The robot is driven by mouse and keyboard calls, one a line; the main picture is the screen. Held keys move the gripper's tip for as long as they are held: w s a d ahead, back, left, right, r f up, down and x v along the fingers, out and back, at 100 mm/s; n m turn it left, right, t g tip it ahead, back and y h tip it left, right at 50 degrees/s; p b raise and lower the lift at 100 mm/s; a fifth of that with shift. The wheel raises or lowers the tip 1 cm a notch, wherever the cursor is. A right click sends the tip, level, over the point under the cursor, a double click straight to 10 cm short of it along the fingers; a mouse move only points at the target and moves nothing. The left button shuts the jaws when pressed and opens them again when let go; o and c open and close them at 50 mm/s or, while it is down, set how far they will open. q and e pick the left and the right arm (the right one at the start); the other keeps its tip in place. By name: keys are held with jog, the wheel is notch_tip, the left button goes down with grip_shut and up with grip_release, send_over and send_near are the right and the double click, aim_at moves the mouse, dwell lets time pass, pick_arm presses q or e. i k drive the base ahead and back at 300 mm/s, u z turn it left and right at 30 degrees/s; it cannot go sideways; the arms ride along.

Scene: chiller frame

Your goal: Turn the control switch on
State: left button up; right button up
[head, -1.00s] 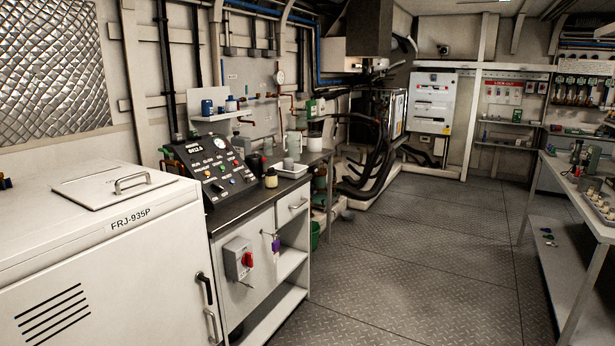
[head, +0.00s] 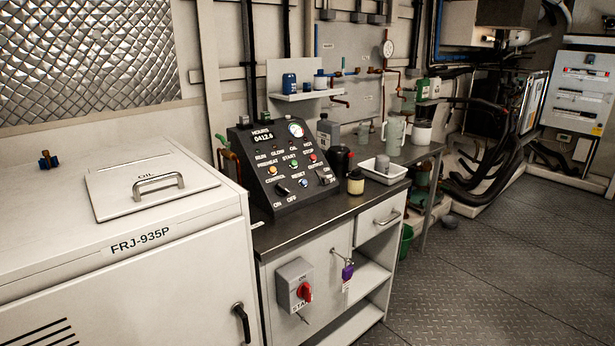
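A sloped black control panel (head: 283,165) stands on the dark bench top, with a "HOURS 0412.6" display, a round gauge and several coloured buttons. At its lower left is a black rotary switch (head: 283,189) near the marks ON and OFF; which mark it points to is too small to tell. Another dark knob (head: 323,177) sits at the panel's lower right. A grey box with a red rotary handle (head: 305,292) is fixed to the cabinet front below, with ON above it and START lettering beneath. Neither of my grippers shows in the head view.
The white "FRJ-935P" cabinet (head: 60,245) stands left of the bench. A small jar (head: 356,182), a dark mug (head: 341,160) and a white tray (head: 382,168) stand right of the panel. A purple padlock (head: 347,271) hangs on the cabinet front.

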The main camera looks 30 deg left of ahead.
aim_at(279, 190)
jog(key=u, duration=0.6)
jog(key=i, duration=1)
jog(key=u, duration=1.25)
jog(key=i, duration=0.2)
jog(key=u, duration=0.25)
